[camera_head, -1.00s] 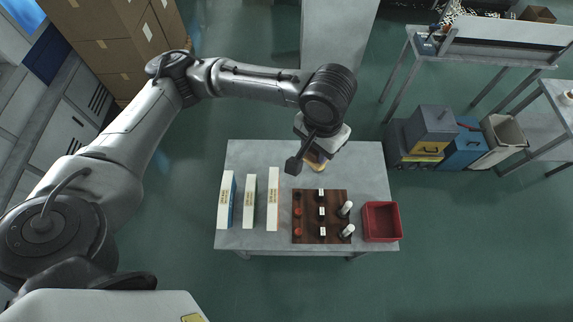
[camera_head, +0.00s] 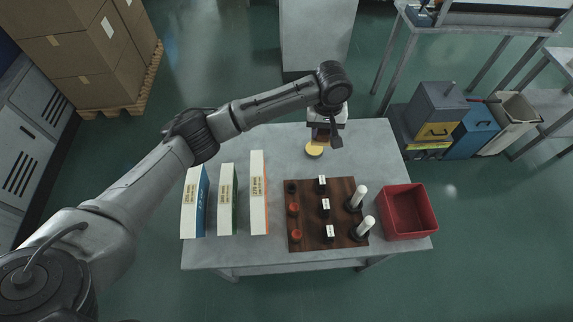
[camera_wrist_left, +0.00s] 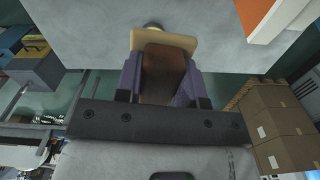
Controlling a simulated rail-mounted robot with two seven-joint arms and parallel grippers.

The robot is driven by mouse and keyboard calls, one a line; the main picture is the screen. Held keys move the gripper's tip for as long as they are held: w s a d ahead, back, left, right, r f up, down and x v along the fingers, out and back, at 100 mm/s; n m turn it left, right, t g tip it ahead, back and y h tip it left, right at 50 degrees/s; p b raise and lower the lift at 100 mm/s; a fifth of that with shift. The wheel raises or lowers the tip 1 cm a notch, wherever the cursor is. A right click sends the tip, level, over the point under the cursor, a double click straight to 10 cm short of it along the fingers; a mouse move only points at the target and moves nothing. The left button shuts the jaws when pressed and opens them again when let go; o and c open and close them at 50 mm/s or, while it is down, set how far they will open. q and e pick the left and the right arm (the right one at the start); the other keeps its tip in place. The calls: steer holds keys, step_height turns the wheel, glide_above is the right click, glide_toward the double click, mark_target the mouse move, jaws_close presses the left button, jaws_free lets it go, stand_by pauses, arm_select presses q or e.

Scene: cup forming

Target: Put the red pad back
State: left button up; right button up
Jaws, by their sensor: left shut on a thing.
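A dark brown board (camera_head: 310,190) lies on the table. Two round red pads (camera_head: 294,208) sit in its left column, one below the other; above them is a dark round spot (camera_head: 291,187). My left gripper (camera_head: 322,136) is over the back of the table, beyond the board. In the left wrist view its fingers (camera_wrist_left: 163,82) are shut on a brown block (camera_wrist_left: 163,72) with a tan plate (camera_wrist_left: 165,39) at its far end. A yellow round piece (camera_head: 314,152) shows just in front of the gripper; I cannot tell whether it is attached. My right gripper is out of view.
Three upright boxes (camera_head: 258,195) with white faces stand left of the board. White-topped posts (camera_head: 360,193) stand on the board's right side, with small white labels (camera_head: 326,205) in its middle. A red bin (camera_head: 432,213) stands at the right. The table's back right is clear.

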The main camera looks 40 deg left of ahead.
arm_select(q)
step_height(320, 180, down, 13)
steer(key=w+a+n+b, duration=0.2)
steer(key=b, duration=0.9)
glide_above(287, 156)
step_height(287, 156, down, 7)
steer(key=shift+a+r, duration=0.1)
steer(key=shift+a, duration=0.05)
steer(key=shift+f+b, duration=0.75)
steer(key=shift+f, duration=1.3)
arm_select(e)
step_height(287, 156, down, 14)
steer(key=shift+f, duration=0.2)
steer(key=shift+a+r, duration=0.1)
arm_select(q)
steer(key=o, duration=0.9)
steer(key=shift+f, duration=0.1)
